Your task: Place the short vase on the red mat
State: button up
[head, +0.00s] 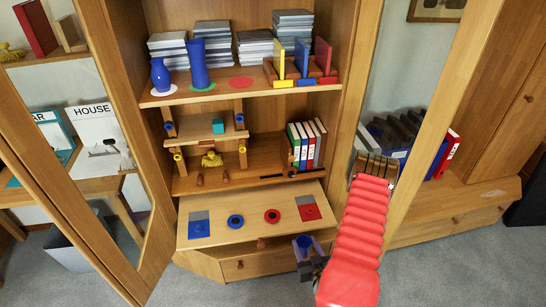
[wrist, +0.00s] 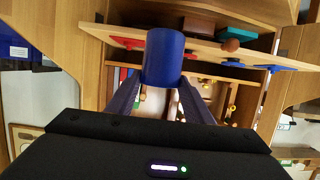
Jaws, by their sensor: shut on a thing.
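The short vase, a plain blue cylinder (wrist: 163,55), is between my gripper's (wrist: 162,88) two dark fingers in the wrist view. In the head view the blue vase (head: 303,242) shows small and partly hidden at my gripper (head: 307,254), low in front of the drawer. My gripper is shut on it. The red mat (head: 240,82) is a flat, bare disc on the upper shelf. Left of it, a taller blue vase (head: 198,66) stands on a green mat (head: 203,88). A blue narrow-necked vase (head: 160,76) stands on a white mat (head: 163,91).
Coloured upright dividers in a wooden rack (head: 301,66) stand right of the red mat. Grey stacks (head: 255,46) are behind it. A pull-out board (head: 254,240) with coloured squares and discs juts out below the shelves. An open glass door (head: 65,160) stands at left.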

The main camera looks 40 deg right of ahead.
jog(key=w+a+r+n+y, duration=0.1)
jog(key=w+a+r, duration=0.2)
jog(key=w+r, duration=0.35)
jog(key=w+a+r+n+t+y, duration=0.1)
jog(key=w+a+r+y, duration=0.1)
jog(key=w+a+r, duration=0.4)
jog(key=w+a+r+n+y, duration=0.1)
jog(key=w+r, duration=0.4)
jog(key=w, duration=0.3)
jog(key=w+a+r+n+y, duration=0.1)
jog(key=w+a+r, duration=0.1)
jog(key=a+r, duration=0.6)
jog(key=w+a+r+y, duration=0.1)
jog(key=w+a+r, duration=0.2)
jog(key=a+r, duration=0.6)
jog(key=a, duration=0.3)
jog(key=shift+w+a+n, duration=0.15)
jog(key=shift+a+n, duration=0.05)
jog(key=shift+n, duration=0.2)
jog(key=shift+a, duration=0.1)
